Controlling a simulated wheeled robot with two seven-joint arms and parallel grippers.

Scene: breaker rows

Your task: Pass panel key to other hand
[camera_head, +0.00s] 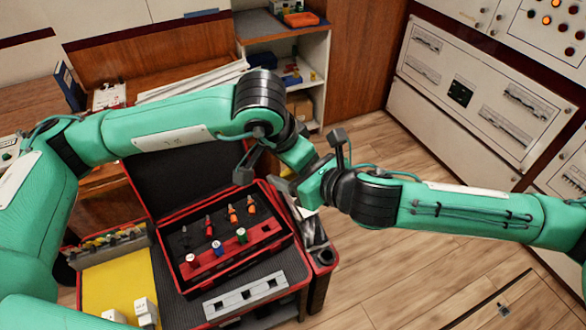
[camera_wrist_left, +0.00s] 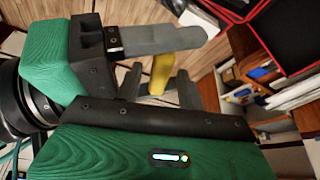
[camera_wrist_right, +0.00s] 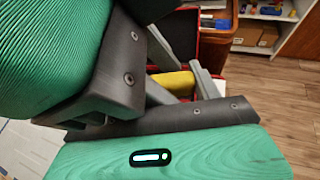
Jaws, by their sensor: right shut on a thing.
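The panel key shows as a yellow bar (camera_wrist_right: 173,81) among grey fingers in the right wrist view. It also shows in the left wrist view (camera_wrist_left: 160,73), below a long grey finger. My right gripper (camera_head: 309,182) is shut on the key. My left gripper (camera_wrist_left: 175,65) is very close to the key, with its fingers apart, and does not appear to clasp it. In the head view the two wrists face each other closely above the right edge of the red case, and the key is hidden there. The far ends of the key are covered by fingers and mounts.
The open red case (camera_head: 292,293) below holds a red rack (camera_head: 262,233) with several coloured small tools. A yellow-bottomed tray (camera_head: 115,283) stands to its left. Shelves (camera_head: 320,50) are at the back.

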